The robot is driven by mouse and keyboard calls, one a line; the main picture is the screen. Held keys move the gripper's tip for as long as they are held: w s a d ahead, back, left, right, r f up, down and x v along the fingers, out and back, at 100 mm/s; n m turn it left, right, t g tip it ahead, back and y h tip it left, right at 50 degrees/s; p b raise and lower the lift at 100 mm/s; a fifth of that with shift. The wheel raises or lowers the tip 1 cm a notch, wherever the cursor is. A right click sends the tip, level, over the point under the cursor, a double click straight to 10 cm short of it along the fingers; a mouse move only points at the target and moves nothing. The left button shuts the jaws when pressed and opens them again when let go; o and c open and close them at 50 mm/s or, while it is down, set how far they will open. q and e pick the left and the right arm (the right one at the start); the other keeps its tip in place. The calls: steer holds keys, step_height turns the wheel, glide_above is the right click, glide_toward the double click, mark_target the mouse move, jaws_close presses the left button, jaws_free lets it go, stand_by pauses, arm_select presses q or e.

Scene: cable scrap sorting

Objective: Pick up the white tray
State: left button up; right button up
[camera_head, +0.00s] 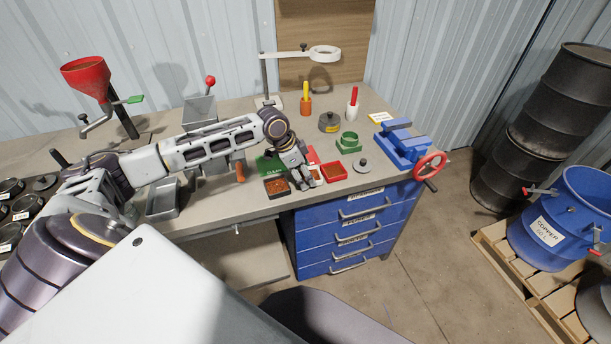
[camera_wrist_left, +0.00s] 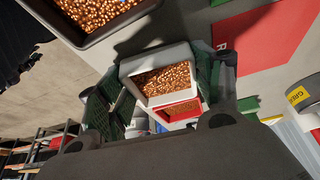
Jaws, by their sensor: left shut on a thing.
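The white tray (camera_wrist_left: 155,60) holds copper-coloured granules and sits between the green finger pads of my left gripper (camera_wrist_left: 158,82) in the left wrist view. The gripper is shut on it. In the head view, my left gripper (camera_head: 307,180) is near the front edge of the bench, and the tray (camera_head: 317,175) is mostly hidden by the fingers. I cannot tell whether the tray is clear of the bench. My right gripper is not in view.
A black tray (camera_head: 278,188) of granules lies left of the gripper and a red tray (camera_head: 335,171) close on its right. Green and red mats lie behind. A green holder (camera_head: 348,143) and a blue vise (camera_head: 402,146) stand further right.

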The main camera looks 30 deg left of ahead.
mark_target(304, 177)
arm_select(q)
step_height(304, 177, up, 10)
steer(key=shift+f, duration=0.15)
stand_by(0.4)
stand_by(0.5)
